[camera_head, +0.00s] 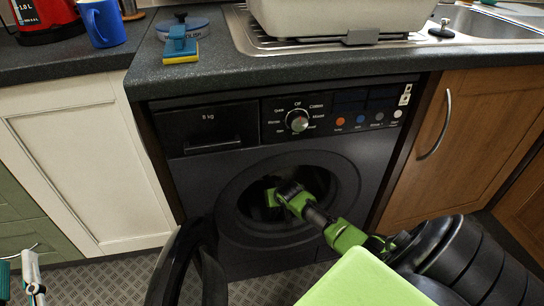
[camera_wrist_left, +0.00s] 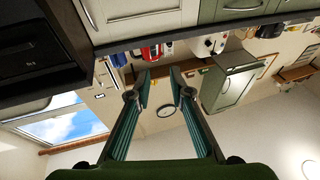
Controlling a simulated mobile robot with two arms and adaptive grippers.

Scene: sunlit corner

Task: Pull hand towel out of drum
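The dark washing machine (camera_head: 200,215) has its round door (camera_head: 175,275) swung open to the lower left. The drum opening (camera_head: 330,180) is very dark inside. My right arm reaches into it from the lower right. My right gripper (camera_head: 272,198) is inside the opening; its fingertips are lost in shadow, so I cannot tell whether it is shut or holds anything. No hand towel can be made out. My left gripper (camera_head: 20,280) is at the lower left edge, away from the machine. In the left wrist view its two fingers (camera_wrist_left: 160,80) stand apart with nothing between them.
A worktop (camera_head: 240,75) runs above the machine, with a blue mug (camera_head: 103,23), a sponge (camera_head: 181,50), a tin (camera_head: 196,27) and a white basin (camera_head: 330,18). A white cupboard (camera_head: 90,150) stands left, a wooden cupboard (camera_head: 470,120) right. The open door juts over the floor.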

